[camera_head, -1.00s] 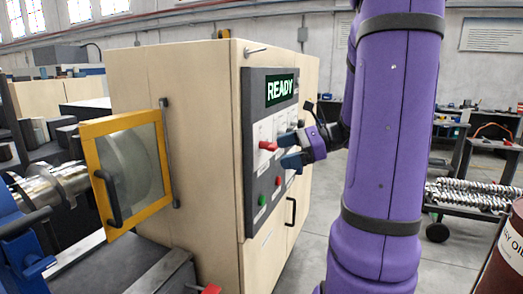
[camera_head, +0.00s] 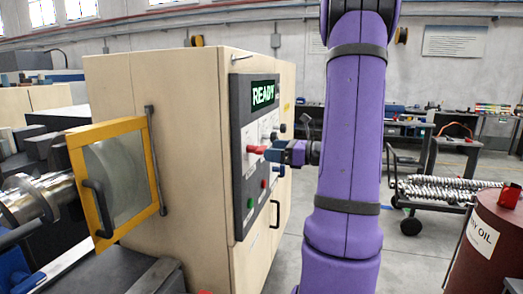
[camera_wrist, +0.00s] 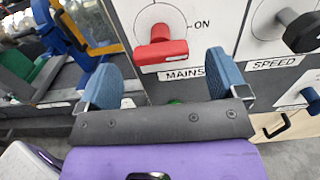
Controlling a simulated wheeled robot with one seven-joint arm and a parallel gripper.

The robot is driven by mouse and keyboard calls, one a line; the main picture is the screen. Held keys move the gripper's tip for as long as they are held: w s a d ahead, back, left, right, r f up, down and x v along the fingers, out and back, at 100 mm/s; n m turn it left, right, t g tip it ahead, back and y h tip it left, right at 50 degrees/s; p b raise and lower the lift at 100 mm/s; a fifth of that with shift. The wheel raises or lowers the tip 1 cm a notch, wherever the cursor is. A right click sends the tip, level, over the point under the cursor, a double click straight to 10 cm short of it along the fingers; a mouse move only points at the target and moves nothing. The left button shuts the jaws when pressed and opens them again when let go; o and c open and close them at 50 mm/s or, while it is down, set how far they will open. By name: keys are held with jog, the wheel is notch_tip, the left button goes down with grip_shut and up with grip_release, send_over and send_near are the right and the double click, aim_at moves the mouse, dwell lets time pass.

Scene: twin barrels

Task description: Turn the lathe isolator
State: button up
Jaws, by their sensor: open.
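The lathe isolator is a red handle (camera_head: 257,149) on the dark control panel (camera_head: 243,200) of the pale cabinet. In the wrist view the red handle (camera_wrist: 160,50) sits on a white plate marked "MAINS", with "ON" to its right. My gripper (camera_wrist: 163,76) is open, its two blue fingers spread wide to the left and right of the handle. The handle lies between them in the picture, just ahead; nothing is held, and I cannot tell any contact.
The display (camera_head: 263,95) reads "READY". A black speed knob (camera_wrist: 299,30) is right of the isolator. Green (camera_head: 250,203) and red (camera_head: 263,184) buttons sit lower on the panel. A yellow-framed guard (camera_head: 118,182) is at left. An oil barrel (camera_head: 490,245) stands at right.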

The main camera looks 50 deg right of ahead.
aim_at(262, 148)
jog(key=shift+x, duration=2.2)
jog(key=c, duration=0.9)
